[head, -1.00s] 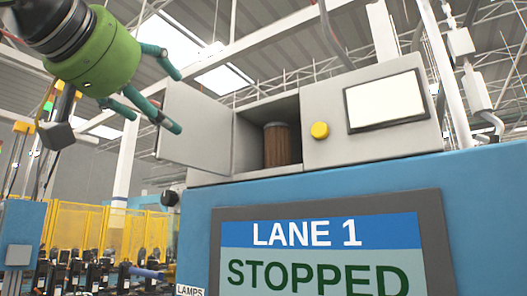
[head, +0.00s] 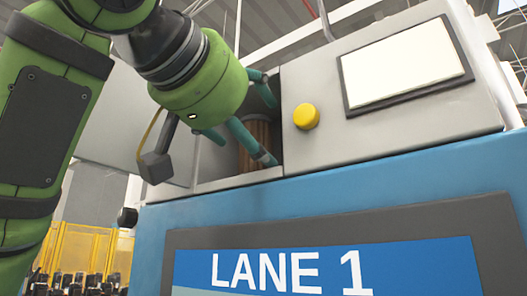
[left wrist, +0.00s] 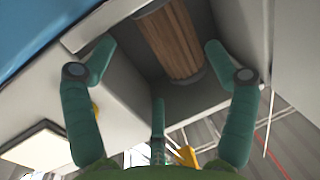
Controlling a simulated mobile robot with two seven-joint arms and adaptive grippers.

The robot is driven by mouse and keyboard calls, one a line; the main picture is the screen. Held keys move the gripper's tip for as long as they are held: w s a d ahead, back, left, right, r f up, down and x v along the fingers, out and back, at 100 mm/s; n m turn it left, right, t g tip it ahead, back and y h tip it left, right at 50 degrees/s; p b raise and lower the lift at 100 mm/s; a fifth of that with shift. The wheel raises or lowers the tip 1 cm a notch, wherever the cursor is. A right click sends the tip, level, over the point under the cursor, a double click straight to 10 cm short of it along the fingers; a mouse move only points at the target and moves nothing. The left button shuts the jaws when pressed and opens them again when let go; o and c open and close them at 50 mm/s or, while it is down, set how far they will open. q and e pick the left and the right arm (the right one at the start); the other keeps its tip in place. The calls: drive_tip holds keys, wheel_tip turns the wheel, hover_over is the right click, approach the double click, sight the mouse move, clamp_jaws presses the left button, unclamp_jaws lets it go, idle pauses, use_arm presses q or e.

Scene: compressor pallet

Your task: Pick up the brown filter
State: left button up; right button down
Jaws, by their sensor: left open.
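The brown filter (head: 262,132) is a ribbed cylinder standing upright inside an open grey compartment on top of the blue machine. My left gripper (head: 266,124) is at the compartment's mouth, in front of the filter and partly hiding it. Its teal fingers are spread open and empty. In the left wrist view the filter (left wrist: 170,40) shows beyond the spread fingertips (left wrist: 160,52), between them, with a visible gap to each finger. Its far end is cut off by the picture edge. My right gripper is not in view.
The compartment's open grey door (head: 112,130) stands to the left, behind my arm. A yellow button (head: 306,116) and a white panel (head: 405,62) are right of the opening. The screen reading LANE 1 (head: 290,270) is below. The compartment walls are close around the fingers.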

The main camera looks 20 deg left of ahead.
sight(255, 137)
use_arm(q)
drive_tip(key=shift+w+a+r+p, duration=0.1)
drive_tip(key=shift+w+r+p, duration=0.25)
drive_tip(key=shift+w+p, duration=0.5)
drive_tip(key=w+p, duration=0.2)
drive_tip(key=w, duration=0.1)
drive_tip(key=shift+w, duration=0.2)
drive_tip(key=shift+w+f, duration=0.15)
drive_tip(key=shift+w, duration=0.2)
drive_tip(key=shift+d, duration=0.2)
drive_tip(key=shift+s, duration=0.1)
drive_tip(key=c, duration=0.9)
drive_tip(key=shift+c, duration=0.5)
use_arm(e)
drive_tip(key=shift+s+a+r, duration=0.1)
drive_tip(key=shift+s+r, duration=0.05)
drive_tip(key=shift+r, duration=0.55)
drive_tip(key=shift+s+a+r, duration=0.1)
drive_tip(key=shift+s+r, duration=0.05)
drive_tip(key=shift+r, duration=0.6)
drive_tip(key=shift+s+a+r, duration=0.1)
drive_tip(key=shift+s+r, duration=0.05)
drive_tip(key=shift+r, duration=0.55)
